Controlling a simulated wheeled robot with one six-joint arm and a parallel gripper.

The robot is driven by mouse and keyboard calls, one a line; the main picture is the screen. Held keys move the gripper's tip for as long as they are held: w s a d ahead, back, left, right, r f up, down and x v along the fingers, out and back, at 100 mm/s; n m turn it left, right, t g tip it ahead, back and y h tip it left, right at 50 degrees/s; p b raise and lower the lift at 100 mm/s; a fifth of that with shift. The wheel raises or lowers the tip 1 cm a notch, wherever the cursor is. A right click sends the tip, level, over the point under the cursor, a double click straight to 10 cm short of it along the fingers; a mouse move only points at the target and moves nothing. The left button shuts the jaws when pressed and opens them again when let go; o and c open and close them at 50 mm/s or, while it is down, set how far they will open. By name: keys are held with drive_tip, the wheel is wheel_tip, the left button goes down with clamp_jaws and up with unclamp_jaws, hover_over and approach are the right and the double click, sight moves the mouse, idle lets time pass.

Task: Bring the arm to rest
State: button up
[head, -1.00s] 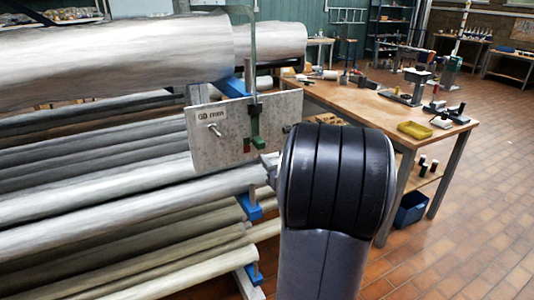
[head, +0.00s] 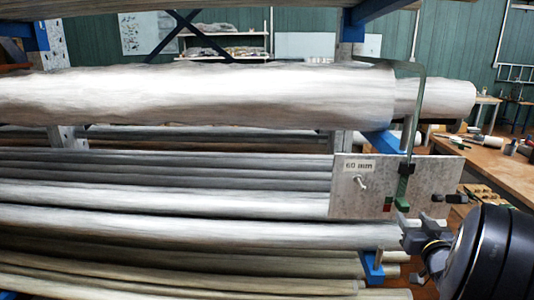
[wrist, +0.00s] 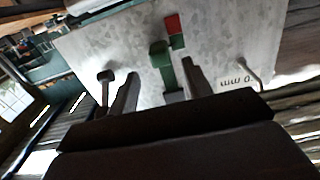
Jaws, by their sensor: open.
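My gripper (head: 408,228) is at the lower right in the head view, just below a grey metal plate (head: 345,200) marked "60 mm". Its open fingers also show in the wrist view (wrist: 160,88), with nothing held between them. In the wrist view the plate (wrist: 110,45) fills the upper middle, in front of the fingers. A green clip (head: 402,190) with a red block beside it sits on the plate; the green part (wrist: 161,62) is close ahead of the fingers. I cannot tell whether they touch. My dark arm covers the lower right corner.
A rack holds large pale rolls (head: 200,95) and several thinner bars (head: 150,195) below, left of my gripper. Blue rack arms (head: 373,268) stick out nearby. A wooden workbench (head: 500,170) stands at the right. A thin green bracket (head: 421,100) rises above the plate.

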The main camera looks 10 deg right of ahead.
sight(405, 209)
drive_tip(key=x, duration=0.5)
drive_tip(key=shift+p, duration=0.3)
drive_tip(key=shift+w+f+b, duration=0.25)
drive_tip(key=shift+f+b, duration=0.2)
drive_tip(key=shift+f, duration=0.55)
drive_tip(key=shift+r, duration=0.1)
